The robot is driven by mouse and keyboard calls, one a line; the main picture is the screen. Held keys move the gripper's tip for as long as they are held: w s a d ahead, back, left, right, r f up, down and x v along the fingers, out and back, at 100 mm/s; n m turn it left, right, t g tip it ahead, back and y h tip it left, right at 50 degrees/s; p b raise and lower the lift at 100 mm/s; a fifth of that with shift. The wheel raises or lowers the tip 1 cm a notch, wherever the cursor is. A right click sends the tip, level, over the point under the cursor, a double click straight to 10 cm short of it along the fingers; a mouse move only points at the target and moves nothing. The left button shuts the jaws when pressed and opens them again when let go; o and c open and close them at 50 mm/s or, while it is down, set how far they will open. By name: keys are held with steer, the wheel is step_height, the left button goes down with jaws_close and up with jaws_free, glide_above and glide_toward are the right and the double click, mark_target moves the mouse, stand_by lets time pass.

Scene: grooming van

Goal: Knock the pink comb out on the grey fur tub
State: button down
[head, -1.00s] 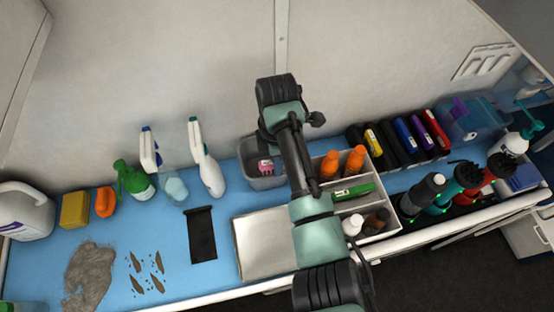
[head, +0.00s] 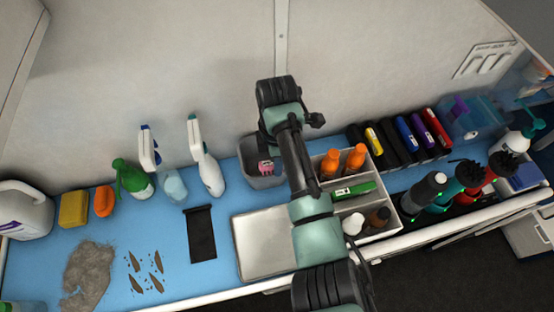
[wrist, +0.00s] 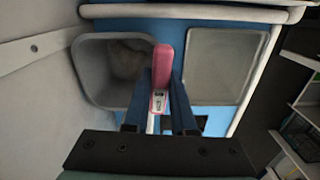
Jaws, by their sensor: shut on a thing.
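The pink comb (wrist: 160,70) is held between the two fingers of my gripper (wrist: 160,115), which is shut on it. In the wrist view the comb lies along the rim of the grey fur tub (wrist: 92,82), on the side toward the metal tray; I cannot tell whether it touches the rim. Some brownish fur (wrist: 127,62) shows inside the tub. In the head view the pink comb (head: 265,167) shows at the tub (head: 262,182), and my arm hides the gripper and part of the tub.
A flat metal tray (head: 262,245) lies in front of the tub. A white caddy with bottles (head: 371,205) stands to the right. Spray bottles (head: 208,170) stand to the left. A fur pile (head: 88,275) and a black strip (head: 201,235) lie on the blue counter.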

steer(key=shift+f, duration=0.6)
stand_by(1.0)
steer(key=shift+r+p, duration=2.85)
steer(key=shift+r, duration=0.25)
